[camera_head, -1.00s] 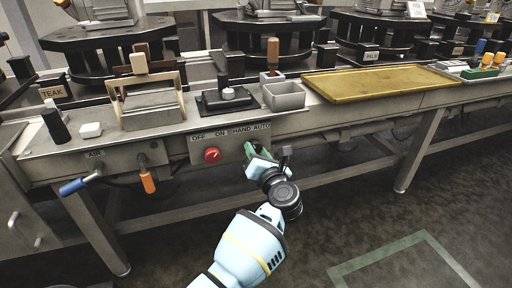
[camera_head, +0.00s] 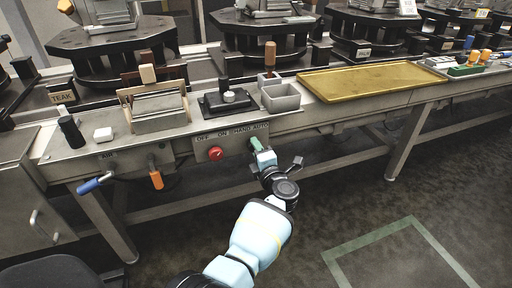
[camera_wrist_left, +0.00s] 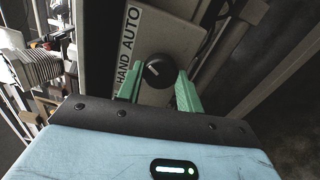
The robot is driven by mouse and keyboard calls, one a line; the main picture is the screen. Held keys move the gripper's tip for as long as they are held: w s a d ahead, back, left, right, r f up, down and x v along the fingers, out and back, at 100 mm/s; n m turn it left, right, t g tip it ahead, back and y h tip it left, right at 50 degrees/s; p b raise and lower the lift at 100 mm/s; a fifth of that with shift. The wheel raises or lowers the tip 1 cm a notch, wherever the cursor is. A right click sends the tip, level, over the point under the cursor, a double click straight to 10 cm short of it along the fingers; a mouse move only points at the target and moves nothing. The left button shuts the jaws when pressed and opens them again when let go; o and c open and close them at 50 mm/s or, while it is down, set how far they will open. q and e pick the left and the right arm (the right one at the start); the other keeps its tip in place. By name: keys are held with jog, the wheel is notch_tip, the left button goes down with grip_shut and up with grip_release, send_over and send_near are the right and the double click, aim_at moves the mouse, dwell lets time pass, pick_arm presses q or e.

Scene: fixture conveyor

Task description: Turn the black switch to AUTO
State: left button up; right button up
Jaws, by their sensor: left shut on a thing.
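The black switch (camera_wrist_left: 158,73) is a round knob with a pale mark on its face, on the grey panel (camera_wrist_left: 180,38). My left gripper (camera_wrist_left: 160,88) has its green fingers on either side of the knob and is shut on it. The HAND and AUTO label (camera_wrist_left: 128,40) runs beside the knob in the left wrist view. The mark seems to slant toward the label's AUTO end, but its exact setting is hard to tell. In the head view my left gripper (camera_head: 256,145) is at the panel below AUTO and hides most of the switch. My right gripper is not in view.
A red knob (camera_head: 215,153) sits left on the same panel, under OFF and ON. A blue-handled lever (camera_head: 92,185) and an orange handle (camera_head: 155,178) hang farther left. A brass tray (camera_head: 375,80) lies on the bench above. The floor at right is clear.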

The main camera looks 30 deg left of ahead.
pick_arm(q)
jog(key=shift+m+p, duration=0.35)
jog(key=shift+m, duration=0.65)
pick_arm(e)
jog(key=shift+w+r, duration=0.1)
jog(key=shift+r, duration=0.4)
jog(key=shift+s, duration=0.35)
pick_arm(q)
jog(key=o, duration=0.9)
jog(key=shift+o, duration=0.4)
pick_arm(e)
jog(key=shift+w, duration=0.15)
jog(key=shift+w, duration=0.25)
pick_arm(q)
jog(key=shift+s+d, duration=0.1)
jog(key=shift+s, duration=0.05)
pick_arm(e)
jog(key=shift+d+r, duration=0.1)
